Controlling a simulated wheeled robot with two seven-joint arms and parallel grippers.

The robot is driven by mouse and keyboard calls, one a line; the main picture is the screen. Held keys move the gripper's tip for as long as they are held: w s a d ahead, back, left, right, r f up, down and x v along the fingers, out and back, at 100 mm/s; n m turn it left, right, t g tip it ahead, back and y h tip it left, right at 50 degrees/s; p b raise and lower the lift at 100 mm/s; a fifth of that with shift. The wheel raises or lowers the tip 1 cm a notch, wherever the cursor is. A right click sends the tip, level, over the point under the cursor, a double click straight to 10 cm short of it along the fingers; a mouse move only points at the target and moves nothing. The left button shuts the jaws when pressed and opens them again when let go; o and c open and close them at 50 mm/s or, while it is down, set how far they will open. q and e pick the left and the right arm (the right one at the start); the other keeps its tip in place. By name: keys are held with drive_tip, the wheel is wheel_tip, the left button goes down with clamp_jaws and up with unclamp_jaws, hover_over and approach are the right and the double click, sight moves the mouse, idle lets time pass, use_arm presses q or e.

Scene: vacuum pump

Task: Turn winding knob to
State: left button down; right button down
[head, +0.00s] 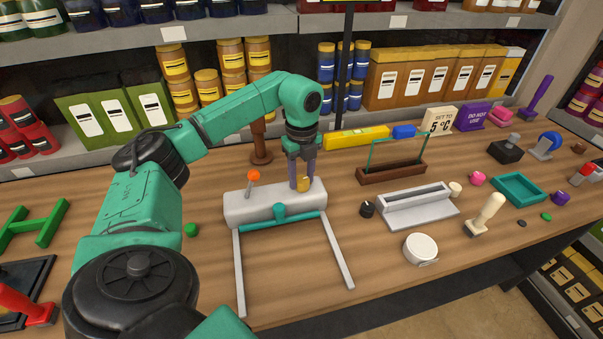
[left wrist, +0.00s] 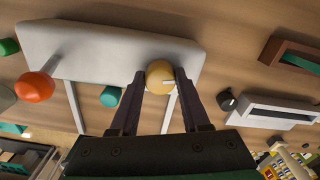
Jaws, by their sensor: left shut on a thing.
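A pale grey block-shaped device (head: 245,208) lies on the wooden table, with two long grey legs, a green bar and an orange-tipped lever (head: 253,176). A small yellow knob (head: 304,181) sits on its right part. My left gripper (head: 302,178) points down over the device, and its two fingers are shut on the yellow knob. In the left wrist view the yellow knob (left wrist: 160,75) shows a light pointer mark and sits between the fingertips. The orange ball (left wrist: 34,87) of the lever is to the left there. My right gripper is not in view.
A black knob (head: 367,209), a grey slotted tray (head: 420,208) and a round white dial (head: 420,249) stand to the right. A brown holder with a green frame (head: 390,172) is behind. A sign (head: 439,121) reads "SET TO 5 °C".

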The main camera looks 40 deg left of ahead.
use_arm(q)
drive_tip(key=m, duration=0.2)
drive_tip(key=m+p, duration=0.1)
drive_tip(key=m, duration=0.2)
drive_tip(key=shift+w+r+m, duration=0.1)
drive_tip(key=shift+r+m, duration=0.1)
drive_tip(key=shift+m, duration=0.1)
drive_tip(key=m, duration=0.5)
drive_tip(key=shift+p, duration=0.35)
drive_tip(key=m, duration=0.5)
drive_tip(key=shift+m, duration=0.4)
drive_tip(key=m, duration=0.5)
drive_tip(key=shift+d, duration=0.1)
drive_tip(key=m, duration=1.7)
drive_tip(key=shift+m, duration=0.3)
drive_tip(key=m, duration=0.5)
drive_tip(key=shift+r+m, duration=0.1)
drive_tip(key=shift+m, duration=0.2)
